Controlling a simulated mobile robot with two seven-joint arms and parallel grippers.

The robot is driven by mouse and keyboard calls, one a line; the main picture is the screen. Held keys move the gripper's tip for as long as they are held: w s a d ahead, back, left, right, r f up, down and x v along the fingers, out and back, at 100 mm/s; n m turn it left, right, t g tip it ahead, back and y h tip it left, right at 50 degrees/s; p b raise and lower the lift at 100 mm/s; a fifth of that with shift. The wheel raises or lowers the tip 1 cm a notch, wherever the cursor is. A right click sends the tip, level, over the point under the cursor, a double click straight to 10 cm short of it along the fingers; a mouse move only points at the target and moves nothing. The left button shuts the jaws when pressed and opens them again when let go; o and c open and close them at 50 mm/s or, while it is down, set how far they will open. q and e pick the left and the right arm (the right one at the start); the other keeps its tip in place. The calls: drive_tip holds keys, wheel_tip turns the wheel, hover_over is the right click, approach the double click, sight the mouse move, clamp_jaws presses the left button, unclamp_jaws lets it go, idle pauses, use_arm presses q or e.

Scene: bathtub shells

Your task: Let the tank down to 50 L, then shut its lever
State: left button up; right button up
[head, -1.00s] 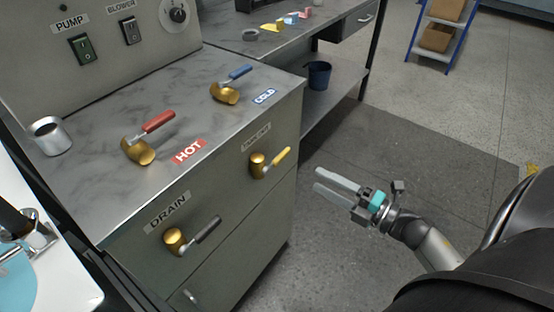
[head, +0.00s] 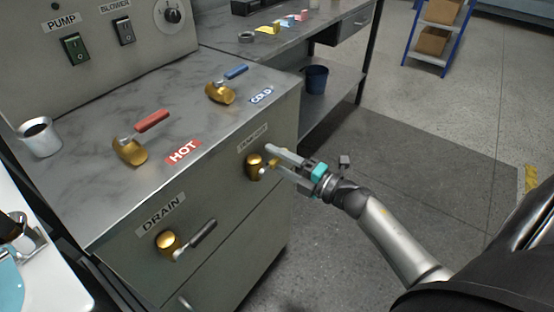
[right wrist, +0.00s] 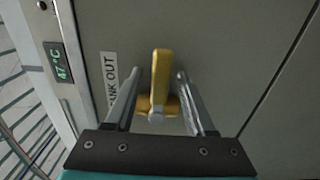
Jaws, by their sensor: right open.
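The yellow lever (right wrist: 160,80) sits on a brass valve beside the TANK OUT label (right wrist: 109,82) in the right wrist view. In the head view its brass valve body (head: 254,167) shows on the cabinet front, with the lever mostly hidden by my gripper. My right gripper (head: 270,156) is open, its fingers on either side of the yellow lever; in the right wrist view (right wrist: 160,75) gaps show between lever and fingers. A white basin (head: 62,285) with blue inside is cut off at lower left. No litre reading is legible. My left gripper is out of view.
The DRAIN valve's grey lever (head: 203,233) is below left on the same front. The red HOT lever (head: 152,121) and blue COLD lever (head: 236,72) stand on the countertop, with a metal cup (head: 40,138). A temperature display (right wrist: 59,62) glows green.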

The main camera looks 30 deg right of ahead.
clamp_jaws()
idle(0.3)
idle(1.1)
